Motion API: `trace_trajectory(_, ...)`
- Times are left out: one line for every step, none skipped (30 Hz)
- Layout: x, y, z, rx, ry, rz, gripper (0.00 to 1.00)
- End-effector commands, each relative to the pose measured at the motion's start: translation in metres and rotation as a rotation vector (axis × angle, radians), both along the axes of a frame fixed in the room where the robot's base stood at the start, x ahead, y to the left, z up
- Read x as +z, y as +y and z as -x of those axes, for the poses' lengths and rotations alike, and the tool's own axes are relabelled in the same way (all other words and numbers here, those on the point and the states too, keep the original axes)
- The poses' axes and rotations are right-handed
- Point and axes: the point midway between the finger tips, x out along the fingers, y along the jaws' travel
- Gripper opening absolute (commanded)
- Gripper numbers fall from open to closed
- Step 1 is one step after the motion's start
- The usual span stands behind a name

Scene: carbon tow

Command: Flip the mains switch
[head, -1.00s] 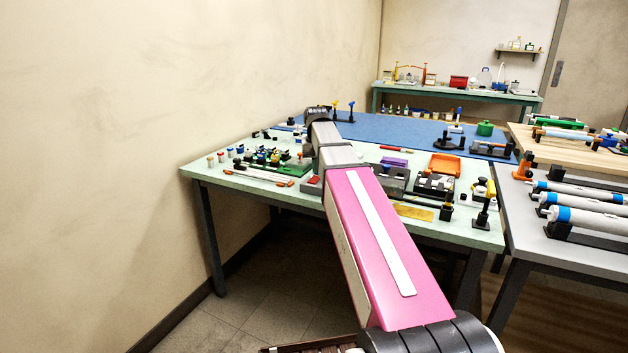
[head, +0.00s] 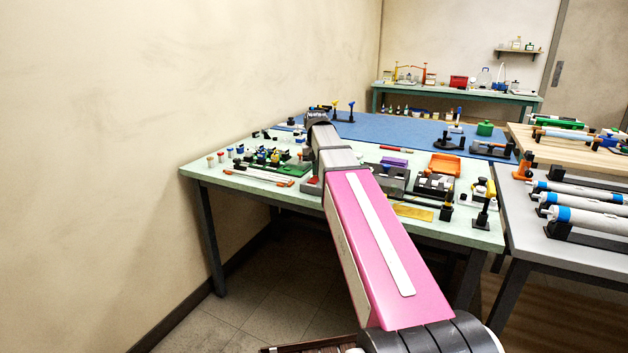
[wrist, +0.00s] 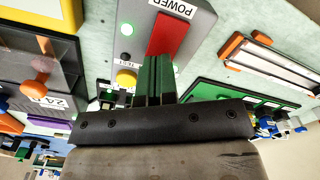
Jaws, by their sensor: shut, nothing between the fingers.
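The mains switch is a red rocker (wrist: 168,36) on a grey box labelled POWER (wrist: 130,35), seen upside down at the top of the wrist view. My gripper (wrist: 157,62) shows as dark green fingers, shut and empty, with the tips at the near edge of the red rocker. I cannot tell whether they touch it. In the head view my arm hides the fingers, and the box (head: 311,187) shows only partly beside my arm.
A white tray with orange ends (wrist: 270,62) and a green board lie to the right. The pale green bench (head: 240,180) is crowded around my arm.

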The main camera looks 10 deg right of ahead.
Motion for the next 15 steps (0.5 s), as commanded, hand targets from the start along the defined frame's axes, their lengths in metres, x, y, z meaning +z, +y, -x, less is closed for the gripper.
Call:
trace_trajectory(-0.0007,0.0,0.0001,0.0,0.0,0.0,0.0)
trace_trajectory(-0.0011,0.0,0.0001,0.0,0.0,0.0,0.0)
trace_trajectory(-0.0016,0.0,0.0001,0.0,0.0,0.0,0.0)
trace_trajectory(-0.002,0.0,0.0001,0.0,0.0,0.0,0.0)
trace_trajectory(-0.0023,0.0,0.0001,0.0,0.0,0.0,0.0)
trace_trajectory(-0.0028,0.0,0.0001,0.0,0.0,0.0,0.0)
trace_trajectory(-0.0032,0.0,0.0001,0.0,0.0,0.0,0.0)
trace_trajectory(-0.0036,0.0,0.0001,0.0,0.0,0.0,0.0)
trace_trajectory(-0.004,0.0,0.0001,0.0,0.0,0.0,0.0)
trace_trajectory(-0.0044,0.0,0.0001,0.0,0.0,0.0,0.0)
trace_trajectory(-0.0048,-0.0001,0.0001,0.0,0.0,0.0,0.0)
trace_trajectory(-0.0053,0.0,0.0001,0.0,0.0,0.0,0.0)
trace_trajectory(-0.0057,0.0,0.0001,0.0,0.0,0.0,0.0)
trace_trajectory(-0.006,0.0,0.0001,0.0,0.0,0.0,0.0)
trace_trajectory(-0.0065,0.0,0.0002,0.0,0.0,0.0,0.0)
